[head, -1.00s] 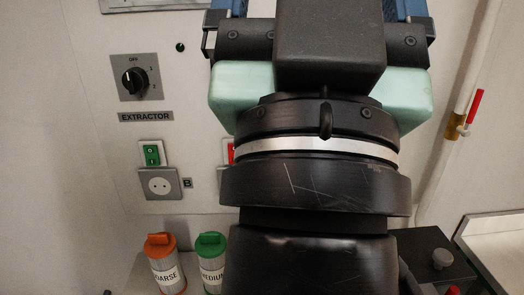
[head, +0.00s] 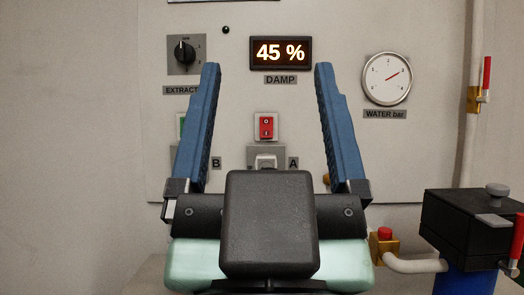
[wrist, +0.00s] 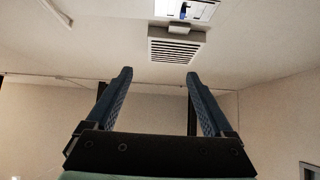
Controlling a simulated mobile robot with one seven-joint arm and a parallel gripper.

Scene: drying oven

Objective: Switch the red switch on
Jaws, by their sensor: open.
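The red switch (head: 266,126) is a small red rocker in a white plate on the wall panel, above the socket marked A. In the head view it shows between my gripper's two fingers, in the upper middle. My gripper (head: 268,78) is open and empty, with its blue fingers spread wide and pointing up. The fingers stand in front of the panel, apart from the switch as far as I can tell. The socket below the switch is partly hidden by my gripper's body. In the wrist view the gripper (wrist: 158,74) faces the upper wall and ceiling; the switch is not there.
A green switch (head: 181,125) is mostly hidden behind the left finger. The extractor knob (head: 185,51), damp display (head: 281,53) and water gauge (head: 387,79) are on the panel. A black box (head: 470,222) and a pipe with red-handled valve (head: 486,80) stand right.

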